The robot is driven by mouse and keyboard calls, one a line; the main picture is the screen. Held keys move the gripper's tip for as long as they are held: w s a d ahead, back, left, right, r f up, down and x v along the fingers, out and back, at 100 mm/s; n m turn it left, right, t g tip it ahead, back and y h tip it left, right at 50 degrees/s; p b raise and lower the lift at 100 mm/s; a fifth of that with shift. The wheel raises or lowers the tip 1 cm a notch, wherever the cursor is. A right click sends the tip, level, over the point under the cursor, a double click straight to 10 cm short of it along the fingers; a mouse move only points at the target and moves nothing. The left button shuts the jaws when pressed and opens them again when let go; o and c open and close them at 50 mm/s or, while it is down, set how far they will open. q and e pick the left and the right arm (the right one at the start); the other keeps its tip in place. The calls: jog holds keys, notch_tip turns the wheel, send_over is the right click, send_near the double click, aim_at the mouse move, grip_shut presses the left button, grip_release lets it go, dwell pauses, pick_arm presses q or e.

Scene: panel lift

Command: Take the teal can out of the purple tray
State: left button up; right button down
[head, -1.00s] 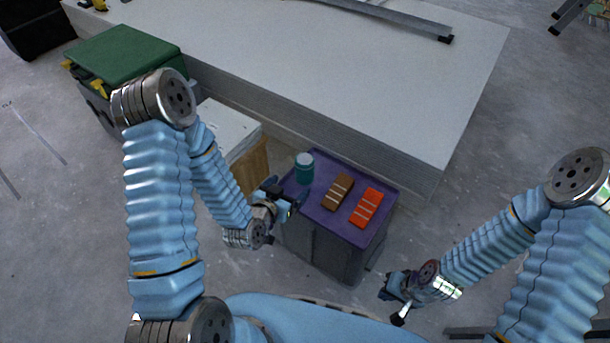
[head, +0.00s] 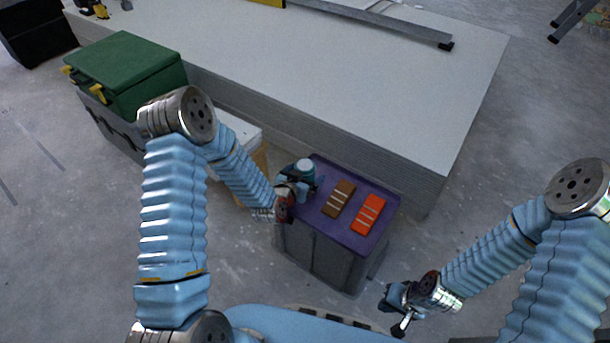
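The teal can (head: 304,170) with a pale top stands at the left end of the purple tray (head: 350,238), which tops a grey cabinet. My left gripper (head: 305,184) is at the can, its fingers beside the can's near side. The can's lower part is hidden by the gripper, and I cannot tell whether the fingers are closed on it. My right gripper (head: 388,300) is off the tray, low to the right of the cabinet; its finger gap is too small to judge.
A brown bar (head: 339,198) and an orange-red bar (head: 368,214) lie on the tray right of the can. A large stack of pale panels (head: 350,90) stands behind. A green-lidded box (head: 125,70) is at the left.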

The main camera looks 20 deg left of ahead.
pick_arm(q)
jog(key=c, duration=1.2)
jog(key=shift+r, duration=0.1)
